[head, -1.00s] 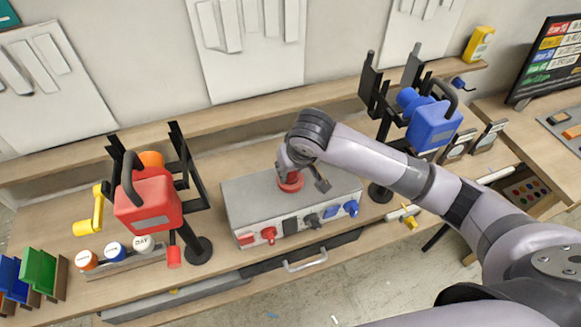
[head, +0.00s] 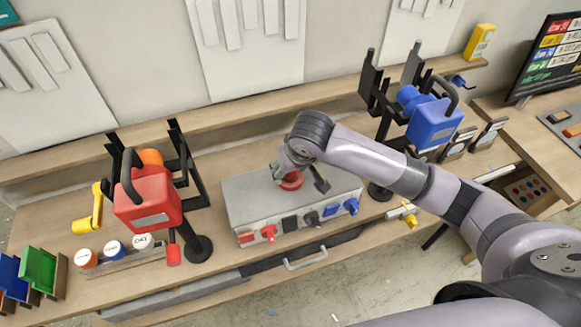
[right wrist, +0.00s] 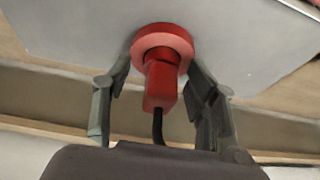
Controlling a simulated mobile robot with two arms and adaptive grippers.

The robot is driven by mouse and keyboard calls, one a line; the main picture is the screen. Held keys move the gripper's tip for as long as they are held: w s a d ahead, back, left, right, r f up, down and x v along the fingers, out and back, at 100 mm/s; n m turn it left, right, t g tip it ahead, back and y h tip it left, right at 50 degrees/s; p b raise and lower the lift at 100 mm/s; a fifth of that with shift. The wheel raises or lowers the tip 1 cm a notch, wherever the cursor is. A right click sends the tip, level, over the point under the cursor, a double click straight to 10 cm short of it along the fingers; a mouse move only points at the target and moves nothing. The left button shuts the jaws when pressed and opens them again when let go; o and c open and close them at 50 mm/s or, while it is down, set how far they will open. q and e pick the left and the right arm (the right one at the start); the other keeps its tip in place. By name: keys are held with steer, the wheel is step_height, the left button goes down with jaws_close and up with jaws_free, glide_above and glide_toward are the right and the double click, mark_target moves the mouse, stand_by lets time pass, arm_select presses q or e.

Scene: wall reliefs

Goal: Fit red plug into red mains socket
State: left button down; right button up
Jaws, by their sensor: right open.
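The red plug (right wrist: 161,86) stands in the round red mains socket (right wrist: 163,47), its body meeting the red ring and a black cable trailing from its back. In the head view the red socket ring (head: 291,182) is on top of the grey box, and my wrist hides most of the plug. My right gripper (right wrist: 160,76) is open, with one finger on each side of the plug and gaps to it. In the head view the right gripper (head: 289,172) is just above the ring. My left gripper is not in view.
The grey box (head: 243,203) has red, black and blue fittings along its front. A red jerrycan-like device (head: 148,205) on a black stand is at left, a blue one (head: 432,125) at right. Green and blue bins (head: 38,266) stand at far left.

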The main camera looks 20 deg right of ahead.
steer(key=shift+r, duration=0.1)
steer(key=v, duration=1.1)
steer(key=shift+s+r, duration=0.2)
steer(key=shift+r, duration=0.15)
